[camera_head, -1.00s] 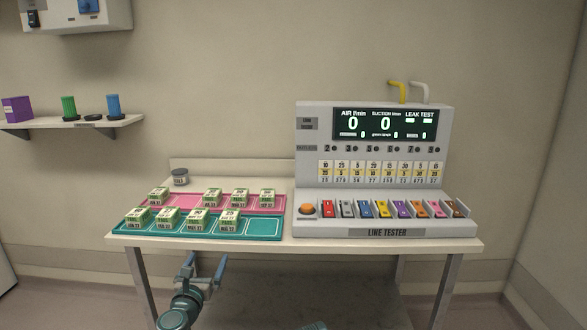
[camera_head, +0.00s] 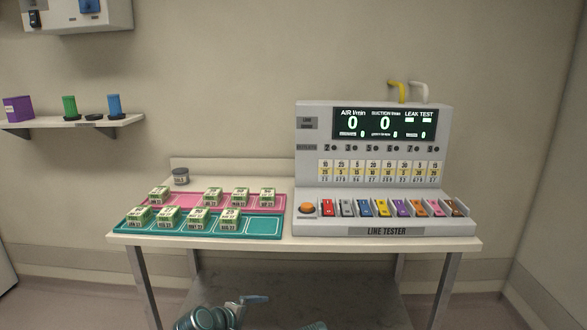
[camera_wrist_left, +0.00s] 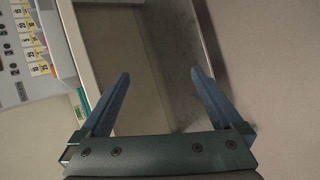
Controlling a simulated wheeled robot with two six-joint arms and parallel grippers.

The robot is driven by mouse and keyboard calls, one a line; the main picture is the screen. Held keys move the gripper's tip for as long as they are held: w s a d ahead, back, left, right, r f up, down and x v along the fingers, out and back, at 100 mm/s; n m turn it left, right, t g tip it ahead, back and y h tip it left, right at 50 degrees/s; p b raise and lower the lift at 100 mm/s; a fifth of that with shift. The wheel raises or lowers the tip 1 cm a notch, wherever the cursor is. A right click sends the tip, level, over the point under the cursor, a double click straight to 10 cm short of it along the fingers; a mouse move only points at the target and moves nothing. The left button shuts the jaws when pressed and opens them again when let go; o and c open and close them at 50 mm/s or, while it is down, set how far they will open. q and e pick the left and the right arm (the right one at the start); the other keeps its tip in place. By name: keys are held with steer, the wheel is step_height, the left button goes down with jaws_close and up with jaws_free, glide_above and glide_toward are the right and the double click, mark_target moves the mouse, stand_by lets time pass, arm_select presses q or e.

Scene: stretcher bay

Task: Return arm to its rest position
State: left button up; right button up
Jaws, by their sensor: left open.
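My left gripper (camera_head: 252,300) is low in the head view, below and in front of the table's front edge. It is empty and clear of everything on the table. In the left wrist view, the left gripper (camera_wrist_left: 159,72) has its two blue fingers spread wide with nothing between them. My right gripper does not show; only a small teal piece of my body shows at the bottom edge of the head view.
A shelf (camera_head: 70,124) is at the left. The space before the table looks free.

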arm_select(q)
steer(key=s+a+f+m+g+y, duration=0.65)
steer(key=s+f+m+g, duration=0.2)
steer(key=s+m, duration=0.35)
steer(key=s+d+m+y, duration=0.1)
steer(key=s+d+m, duration=0.4)
steer(key=d, duration=0.5)
step_height(320, 180, up, 14)
steer(key=s+n+p, duration=0.1)
steer(key=p, duration=1.3)
steer(key=shift+d, duration=0.2)
